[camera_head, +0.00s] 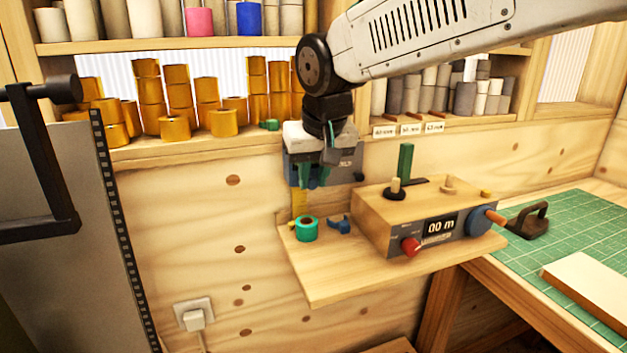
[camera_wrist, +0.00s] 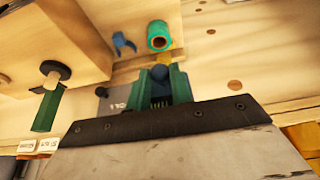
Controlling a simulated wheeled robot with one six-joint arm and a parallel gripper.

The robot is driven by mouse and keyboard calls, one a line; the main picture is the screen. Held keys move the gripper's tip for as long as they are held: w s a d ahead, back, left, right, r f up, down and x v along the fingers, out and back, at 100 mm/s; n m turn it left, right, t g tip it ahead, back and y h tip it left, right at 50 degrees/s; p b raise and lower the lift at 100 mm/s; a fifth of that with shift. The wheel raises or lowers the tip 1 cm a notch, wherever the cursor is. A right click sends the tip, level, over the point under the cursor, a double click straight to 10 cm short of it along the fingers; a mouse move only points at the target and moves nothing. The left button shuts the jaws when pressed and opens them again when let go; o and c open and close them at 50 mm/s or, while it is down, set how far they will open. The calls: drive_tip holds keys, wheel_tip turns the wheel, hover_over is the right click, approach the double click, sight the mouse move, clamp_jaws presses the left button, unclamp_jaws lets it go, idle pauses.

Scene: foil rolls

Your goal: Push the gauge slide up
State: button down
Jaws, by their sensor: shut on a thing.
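My gripper (camera_head: 314,178) is at the wooden wall, just above the left part of a small shelf. Its green fingers are shut on the dark round knob of the gauge slide (camera_wrist: 160,72), seen between the fingertips in the wrist view. The slide's grey plate with pale marks (camera_head: 347,164) shows right of the fingers in the head view, partly hidden by my gripper. A yellow strip (camera_head: 299,204) shows on the wall below the slide.
On the shelf (camera_head: 330,287) below stand a teal roll (camera_head: 306,228), a blue clip (camera_head: 339,225) and a wooden counter box (camera_head: 421,214) reading "00 m". A green post (camera_head: 405,161) rises from it. Gold rolls (camera_head: 174,130) line the ledge behind.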

drive_tip(key=c, duration=1.3)
unclamp_jaws()
drive_tip(key=shift+r, duration=0.25)
drive_tip(key=shift+o, duration=0.2)
drive_tip(key=v, duration=0.7)
drive_tip(key=shift+s+r, duration=0.2)
drive_tip(key=shift+r, duration=0.2)
drive_tip(key=s+d+f+m+g, duration=0.1)
drive_tip(key=s+d+f, duration=0.7)
drive_tip(key=s+d, duration=0.3)
drive_tip(key=s+d+f+m+g+h, duration=0.1)
drive_tip(key=s+d+f+m+g, duration=0.1)
drive_tip(key=s+d+f, duration=0.6)
drive_tip(key=s+d, duration=0.3)
drive_tip(key=s, duration=0.2)
drive_tip(key=shift+s, duration=0.2)
